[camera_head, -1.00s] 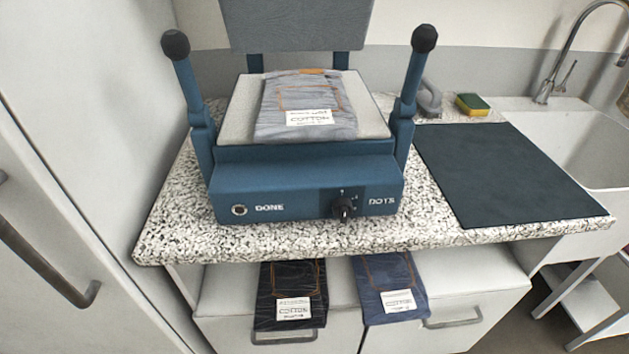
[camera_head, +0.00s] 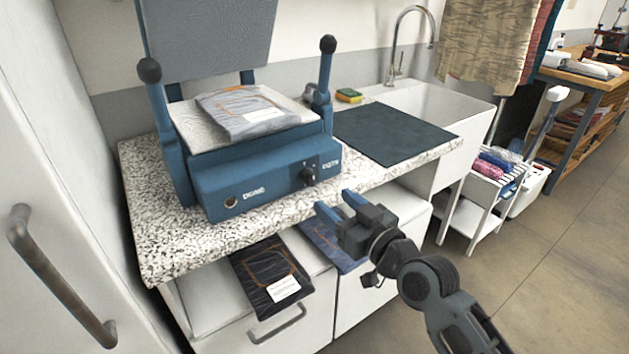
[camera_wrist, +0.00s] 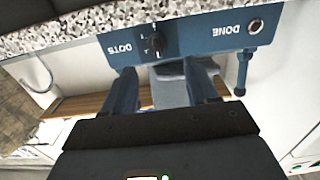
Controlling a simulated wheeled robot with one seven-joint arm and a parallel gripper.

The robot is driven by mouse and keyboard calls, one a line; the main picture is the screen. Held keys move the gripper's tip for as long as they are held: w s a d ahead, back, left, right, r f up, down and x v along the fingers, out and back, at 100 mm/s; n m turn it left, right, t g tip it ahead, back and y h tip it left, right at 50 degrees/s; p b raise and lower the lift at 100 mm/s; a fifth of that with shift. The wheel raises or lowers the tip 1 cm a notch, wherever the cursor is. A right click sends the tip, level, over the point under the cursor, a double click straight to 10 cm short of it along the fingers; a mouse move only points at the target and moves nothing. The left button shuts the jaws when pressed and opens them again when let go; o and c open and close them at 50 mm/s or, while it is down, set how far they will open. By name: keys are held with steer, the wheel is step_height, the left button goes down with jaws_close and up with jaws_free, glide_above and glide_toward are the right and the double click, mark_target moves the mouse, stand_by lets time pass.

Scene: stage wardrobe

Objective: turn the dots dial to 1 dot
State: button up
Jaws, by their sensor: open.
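The blue press (camera_head: 262,172) stands on the speckled counter with its lid raised. The black dots dial (camera_head: 308,175) is on its front panel, right of the DONE button (camera_head: 231,202) and beside the DOTS label. Its exact setting is too small to read. My gripper (camera_head: 336,205) is open and empty, in front of the counter edge, lower right of the dial and apart from it. In the wrist view the dial (camera_wrist: 155,43) appears upside down, above and between my two blue fingers (camera_wrist: 166,88).
A dark mat (camera_head: 395,133) lies right of the press, by the sink (camera_head: 440,110). A sponge (camera_head: 349,95) sits behind the mat.

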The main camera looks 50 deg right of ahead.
mark_target(314, 179)
steer(key=shift+d+r+p+x, duration=0.15)
steer(key=shift+p+x, duration=0.15)
steer(key=shift+x, duration=1.9)
steer(key=shift+d+r+p+x, duration=0.1)
steer(key=shift+r+p+x, duration=0.15)
steer(key=shift+x, duration=1.95)
steer(key=c, duration=1)
steer(key=shift+m, duration=0.4)
steer(key=m+p, duration=0.1)
steer(key=m, duration=0.4)
steer(key=shift+s+d, duration=0.1)
steer(key=shift+d, duration=0.05)
steer(key=m, duration=0.3)
steer(key=m+p, duration=0.1)
steer(key=m, duration=0.2)
steer(key=shift+f, duration=0.2)
